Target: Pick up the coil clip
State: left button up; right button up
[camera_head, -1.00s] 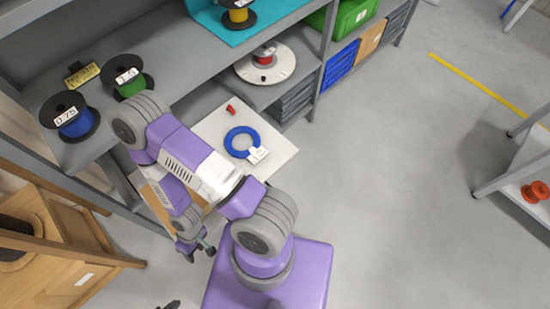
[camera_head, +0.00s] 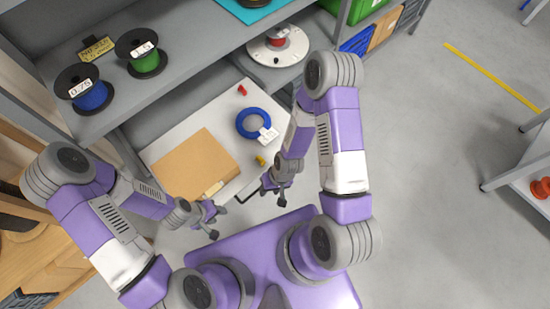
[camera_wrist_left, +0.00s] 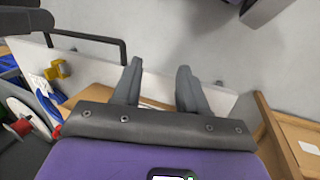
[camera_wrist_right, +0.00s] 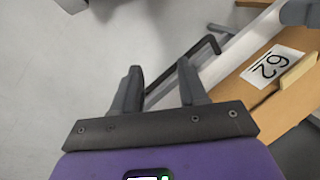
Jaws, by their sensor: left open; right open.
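Two small pieces could be the coil clip; I cannot tell which. A small yellow piece (camera_head: 261,161) sits near the front edge of the white board, below the blue coil (camera_head: 253,123). It also shows at the left of the left wrist view (camera_wrist_left: 57,70). A small red piece (camera_head: 242,90) lies behind the coil. My right gripper (camera_head: 273,196) is open and empty, in front of the board, nearer the yellow piece. My left gripper (camera_head: 218,221) is open and empty, in front of the cardboard. The right wrist view shows neither small piece.
A cardboard piece (camera_head: 190,160) covers the left of the white board (camera_head: 225,105); a label marked 62 (camera_wrist_right: 272,65) shows in the right wrist view. A dark bar handle (camera_wrist_left: 90,38) stands at the board's edge. Reels (camera_head: 143,55) stand on the shelf. Open floor (camera_head: 430,140) is at right.

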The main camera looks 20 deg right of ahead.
aim_at(260, 157)
jog(key=w+r+n+h+b, duration=0.1)
jog(key=w+n, duration=0.1)
jog(key=w, duration=0.2)
jog(key=w+r+n+h+b, duration=0.1)
jog(key=w+b, duration=0.1)
jog(key=w, duration=0.3)
jog(key=w+d+r+n+h+b, duration=0.1)
jog(key=w+r+n+b, duration=0.1)
jog(key=w, duration=0.3)
jog(key=shift+n, duration=0.3)
jog(key=f+b, duration=0.3)
jog(key=f, duration=0.4)
jog(key=shift+d+b, duration=0.2)
jog(key=shift+b, duration=0.1)
jog(key=shift+c, duration=0.6)
grip_shut()
